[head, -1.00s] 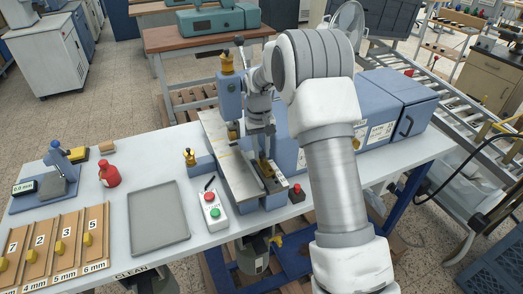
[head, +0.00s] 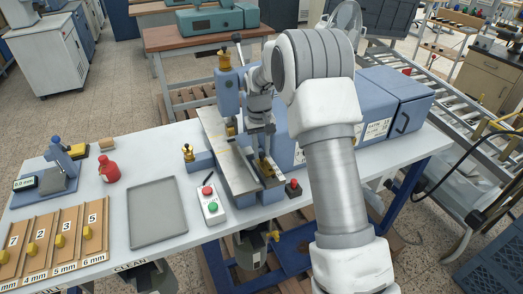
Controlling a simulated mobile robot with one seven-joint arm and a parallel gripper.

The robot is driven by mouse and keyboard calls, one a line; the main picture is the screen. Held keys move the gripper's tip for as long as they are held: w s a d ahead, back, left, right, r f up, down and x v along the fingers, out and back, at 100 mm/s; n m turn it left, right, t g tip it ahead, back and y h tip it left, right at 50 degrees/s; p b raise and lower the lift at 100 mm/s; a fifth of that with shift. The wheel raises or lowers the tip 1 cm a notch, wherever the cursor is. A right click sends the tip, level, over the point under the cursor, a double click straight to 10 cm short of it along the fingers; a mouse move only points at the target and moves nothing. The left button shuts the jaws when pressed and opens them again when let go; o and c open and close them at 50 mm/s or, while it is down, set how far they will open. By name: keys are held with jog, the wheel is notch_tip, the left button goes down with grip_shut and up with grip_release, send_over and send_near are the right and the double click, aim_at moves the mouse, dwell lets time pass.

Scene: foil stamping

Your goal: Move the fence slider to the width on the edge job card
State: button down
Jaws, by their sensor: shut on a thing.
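The blue stamping machine (head: 228,96) stands on the bench with a pale flat bed (head: 228,160) in front of its column. A small yellow piece, which looks like the fence slider (head: 264,165), sits at the right side of this bed. My gripper (head: 263,150) reaches down onto it and appears shut on it; the fingertips are small and partly hidden by my arm. White cards (head: 376,130) are on the blue housing at the right, and another white card (head: 300,155) is partly behind my arm. I cannot read a width or tell which is the edge job card.
A control box (head: 210,205) with red and green buttons and a red knob (head: 293,186) stand near the bed. A grey tray (head: 133,228), a red bottle (head: 109,171), a gauge with a display (head: 25,184) and numbered wooden slots (head: 40,235) are at left.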

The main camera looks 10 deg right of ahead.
jog(key=c, duration=1)
grip_release()
jog(key=r, duration=1.7)
jog(key=shift+a+r+b, duration=0.25)
jog(key=shift+a+b, duration=0.05)
jog(key=shift+a, duration=0.05)
jog(key=shift+r, duration=0.1)
jog(key=s+r+t, duration=0.1)
jog(key=s+r, duration=0.3)
jog(key=s, duration=0.4)
jog(key=s+r+t, duration=0.2)
jog(key=s+r, duration=0.2)
jog(key=s, duration=0.4)
jog(key=s+f+t, duration=0.1)
jog(key=s+f, duration=0.1)
jog(key=s, duration=0.4)
jog(key=s+f, duration=0.1)
jog(key=s, duration=0.5)
jog(key=s+f+t, duration=0.1)
jog(key=s+f, duration=0.1)
jog(key=s, duration=0.4)
jog(key=shift+d+f+t, duration=0.2)
jog(key=shift+f+t, duration=0.1)
